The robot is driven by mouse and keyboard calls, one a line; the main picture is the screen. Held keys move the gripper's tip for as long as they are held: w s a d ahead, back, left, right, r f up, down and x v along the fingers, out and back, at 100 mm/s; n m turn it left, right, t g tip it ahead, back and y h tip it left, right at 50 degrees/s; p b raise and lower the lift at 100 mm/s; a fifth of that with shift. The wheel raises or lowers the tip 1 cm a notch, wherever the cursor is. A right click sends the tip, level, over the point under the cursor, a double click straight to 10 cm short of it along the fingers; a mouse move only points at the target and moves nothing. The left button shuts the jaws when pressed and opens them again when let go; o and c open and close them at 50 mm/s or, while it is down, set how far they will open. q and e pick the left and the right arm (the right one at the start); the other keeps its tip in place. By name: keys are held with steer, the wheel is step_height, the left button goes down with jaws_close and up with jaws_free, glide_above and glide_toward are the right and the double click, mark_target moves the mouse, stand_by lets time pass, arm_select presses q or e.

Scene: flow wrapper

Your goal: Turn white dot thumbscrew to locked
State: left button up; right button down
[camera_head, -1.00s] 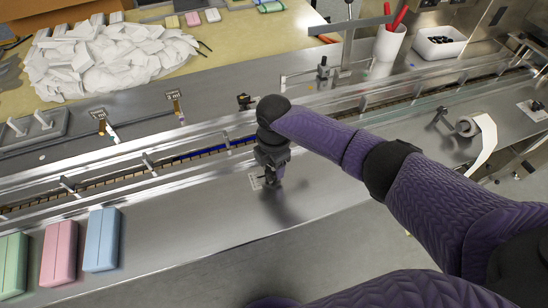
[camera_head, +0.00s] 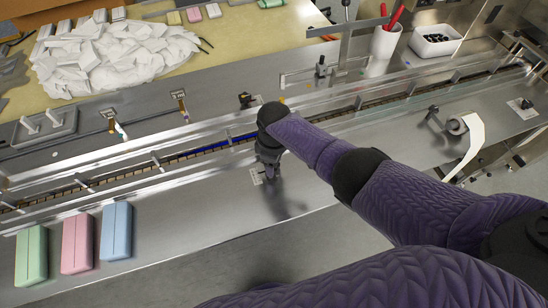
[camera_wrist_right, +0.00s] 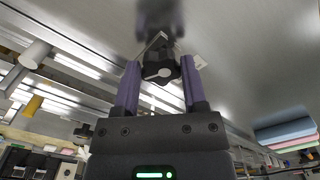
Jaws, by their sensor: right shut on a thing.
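In the head view my right gripper (camera_head: 270,178) points down at the near strip of the steel machine deck, next to a small white label (camera_head: 256,176). In the right wrist view its two purple fingers (camera_wrist_right: 160,74) are shut on a dark thumbscrew knob (camera_wrist_right: 159,72), one finger on each side. A small pale mark shows on the knob's face, but it is too small to read its angle. The corner of a white label (camera_wrist_right: 201,62) shows beside the knob. In the head view the knob is hidden by the gripper. My left gripper is not in view.
A conveyor channel (camera_head: 190,157) runs behind the gripper. Green, pink and blue packs (camera_head: 117,230) lie at the near left. Another black knob (camera_head: 246,100) stands beyond the channel. The deck around the gripper is clear.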

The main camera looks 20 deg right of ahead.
steer(key=m+p, duration=0.1)
steer(key=m, duration=0.2)
steer(key=shift+a+r+m, duration=0.1)
steer(key=shift+m, duration=0.3)
steer(key=m, duration=0.3)
steer(key=shift+m, duration=0.3)
steer(key=m, duration=0.2)
steer(key=shift+a+m+p, duration=0.1)
steer(key=shift+m+p, duration=0.2)
steer(key=shift+p, duration=0.05)
steer(key=shift+m, duration=1.4)
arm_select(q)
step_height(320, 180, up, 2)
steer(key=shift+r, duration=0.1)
arm_select(e)
steer(key=shift+m, duration=0.3)
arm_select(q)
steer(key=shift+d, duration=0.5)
